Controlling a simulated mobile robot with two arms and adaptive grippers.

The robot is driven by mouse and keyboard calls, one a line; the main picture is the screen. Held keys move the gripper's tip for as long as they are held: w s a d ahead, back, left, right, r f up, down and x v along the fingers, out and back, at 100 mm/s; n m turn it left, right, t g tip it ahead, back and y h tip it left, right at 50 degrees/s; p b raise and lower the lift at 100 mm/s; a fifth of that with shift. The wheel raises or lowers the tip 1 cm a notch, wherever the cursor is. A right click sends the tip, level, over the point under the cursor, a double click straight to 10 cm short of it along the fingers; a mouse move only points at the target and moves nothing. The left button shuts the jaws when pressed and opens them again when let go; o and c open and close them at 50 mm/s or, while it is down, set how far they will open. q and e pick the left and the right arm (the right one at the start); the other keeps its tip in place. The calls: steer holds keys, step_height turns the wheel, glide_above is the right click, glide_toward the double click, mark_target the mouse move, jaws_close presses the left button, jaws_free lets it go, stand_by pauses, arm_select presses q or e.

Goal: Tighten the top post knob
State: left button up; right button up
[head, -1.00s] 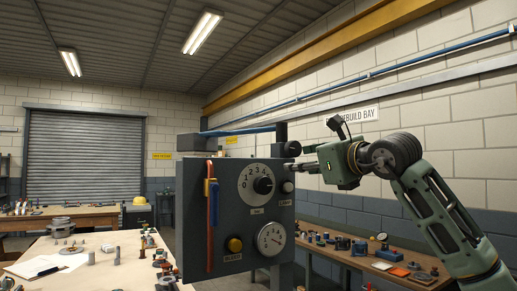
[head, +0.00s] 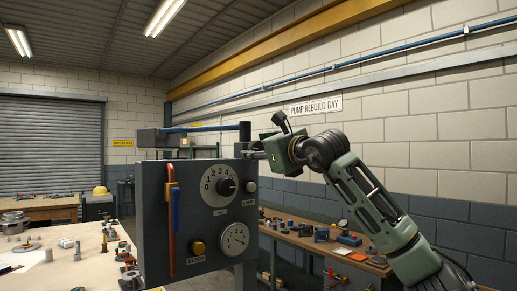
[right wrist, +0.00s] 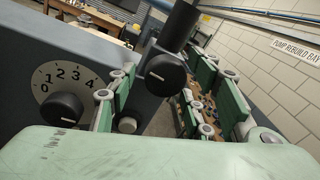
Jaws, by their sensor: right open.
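The top post knob (right wrist: 166,75) is black with a white pointer line, and sits in front of an upright dark post (right wrist: 180,25). The post also shows in the head view at the casing's top right corner (head: 245,131). My right gripper (right wrist: 160,98) is open in the right wrist view, with one green finger left of the knob and one right of it. No finger is visibly closed on the knob. In the head view my right gripper (head: 262,155) reaches in from the right, and its fingertips are small there. My left gripper is not in view.
The grey casing panel (head: 150,225) carries a numbered dial knob (head: 226,187), a lamp (head: 251,186), a gauge (head: 235,239), a yellow button (head: 198,247) and red and blue handles. Benches with parts stand left and right.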

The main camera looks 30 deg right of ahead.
steer(key=shift+f, duration=0.1)
steer(key=c, duration=1)
